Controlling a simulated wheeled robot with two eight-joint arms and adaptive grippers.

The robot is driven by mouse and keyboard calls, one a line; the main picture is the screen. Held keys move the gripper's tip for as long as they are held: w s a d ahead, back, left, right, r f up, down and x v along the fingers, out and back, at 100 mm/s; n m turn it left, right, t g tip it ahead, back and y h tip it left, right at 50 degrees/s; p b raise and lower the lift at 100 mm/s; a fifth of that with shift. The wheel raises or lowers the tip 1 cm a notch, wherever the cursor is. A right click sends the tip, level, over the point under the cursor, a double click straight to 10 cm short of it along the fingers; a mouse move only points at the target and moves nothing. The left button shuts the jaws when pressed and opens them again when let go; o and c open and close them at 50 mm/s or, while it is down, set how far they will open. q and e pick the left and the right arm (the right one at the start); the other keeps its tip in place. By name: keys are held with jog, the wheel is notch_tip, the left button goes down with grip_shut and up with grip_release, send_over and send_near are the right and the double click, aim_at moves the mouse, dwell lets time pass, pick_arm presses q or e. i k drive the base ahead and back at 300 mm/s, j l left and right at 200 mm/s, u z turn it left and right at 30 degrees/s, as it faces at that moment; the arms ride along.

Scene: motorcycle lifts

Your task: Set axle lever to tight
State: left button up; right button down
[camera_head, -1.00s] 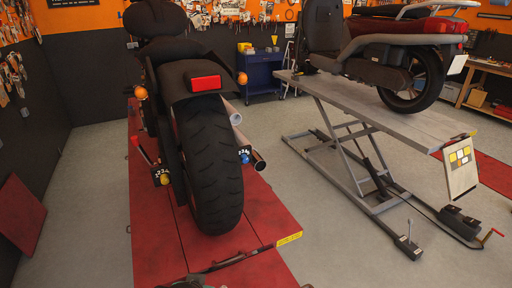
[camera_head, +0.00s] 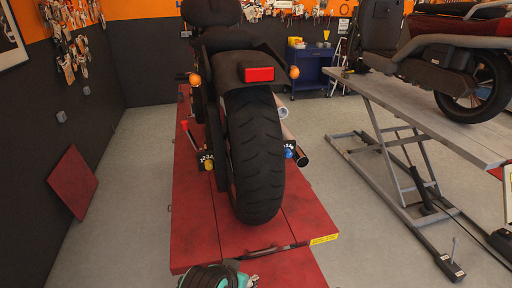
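The motorcycle on the red lift has its rear wheel (camera_head: 256,160) facing me. A red-tipped lever (camera_head: 186,128) stands tilted at the left of the wheel, near a yellow adjuster with number marks (camera_head: 207,162). Its lower end is too small to make out clearly. A blue adjuster with number marks (camera_head: 289,150) is at the right of the wheel. Which setting the lever is at, I cannot tell. Neither of my grippers is in view.
The red lift (camera_head: 200,240) extends toward me. A dark and teal object (camera_head: 215,276) is cut off at the bottom edge. A grey lift (camera_head: 440,130) with another motorcycle stands at right. A red panel (camera_head: 73,182) leans at the left wall. Grey floor is free on both sides.

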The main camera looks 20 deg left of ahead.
aim_at(185, 124)
jog(key=k+j, duration=0.2)
jog(key=j, duration=0.15)
jog(key=k+j+z, duration=0.1)
jog(key=j, duration=0.25)
jog(key=k+j, duration=0.25)
jog(key=j+z, duration=0.1)
jog(key=j, duration=0.55)
jog(key=k+j+z, duration=0.15)
jog(key=j, duration=0.45)
jog(key=j+z, duration=0.1)
jog(key=j, duration=0.55)
jog(key=i+j, duration=0.15)
jog(key=j, duration=0.15)
jog(key=i+j+z, duration=0.1)
jog(key=j, duration=0.25)
jog(key=i+j, duration=0.25)
jog(key=i+j+z, duration=0.1)
jog(key=j, duration=0.3)
jog(key=i, duration=0.05)
